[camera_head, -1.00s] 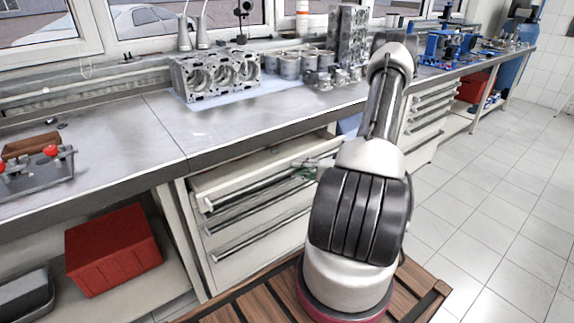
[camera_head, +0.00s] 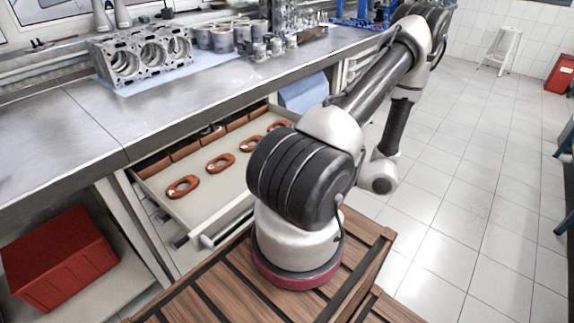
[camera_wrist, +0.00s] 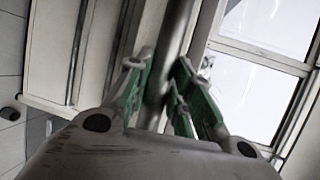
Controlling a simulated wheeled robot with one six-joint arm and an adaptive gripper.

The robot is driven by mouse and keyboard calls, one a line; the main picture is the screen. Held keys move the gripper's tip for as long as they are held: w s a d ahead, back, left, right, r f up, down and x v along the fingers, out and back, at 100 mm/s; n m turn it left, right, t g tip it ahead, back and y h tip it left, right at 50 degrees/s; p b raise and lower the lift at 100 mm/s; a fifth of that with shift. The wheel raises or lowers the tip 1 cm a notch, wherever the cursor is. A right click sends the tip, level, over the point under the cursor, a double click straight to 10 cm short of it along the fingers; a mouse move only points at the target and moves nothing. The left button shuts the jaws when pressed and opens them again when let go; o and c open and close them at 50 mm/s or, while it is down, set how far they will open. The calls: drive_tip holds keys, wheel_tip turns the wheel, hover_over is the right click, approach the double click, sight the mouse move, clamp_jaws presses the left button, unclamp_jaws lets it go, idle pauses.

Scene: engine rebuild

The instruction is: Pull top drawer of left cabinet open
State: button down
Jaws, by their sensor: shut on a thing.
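The top drawer (camera_head: 213,200) of the left cabinet stands pulled well out from under the bench. Several orange-brown rings lie inside it, with a row of brown blocks along its back. Its bar handle (camera_head: 226,228) runs along the drawer front; my arm hides the handle's right part. In the wrist view my gripper (camera_wrist: 162,72) has its two green-padded fingers on either side of the bar handle (camera_wrist: 176,32), shut on it. In the head view my gripper is hidden behind my arm.
The metal workbench (camera_head: 75,115) carries an engine block (camera_head: 145,53) and several cylinders above the drawer. A red bin (camera_head: 58,255) sits on the low shelf at left.

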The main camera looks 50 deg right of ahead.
drive_tip(key=shift+s+d, duration=0.1)
drive_tip(key=shift+s, duration=1.4)
drive_tip(key=c, duration=1.3)
unclamp_jaws()
drive_tip(key=shift+o, duration=0.2)
drive_tip(key=v, duration=1.2)
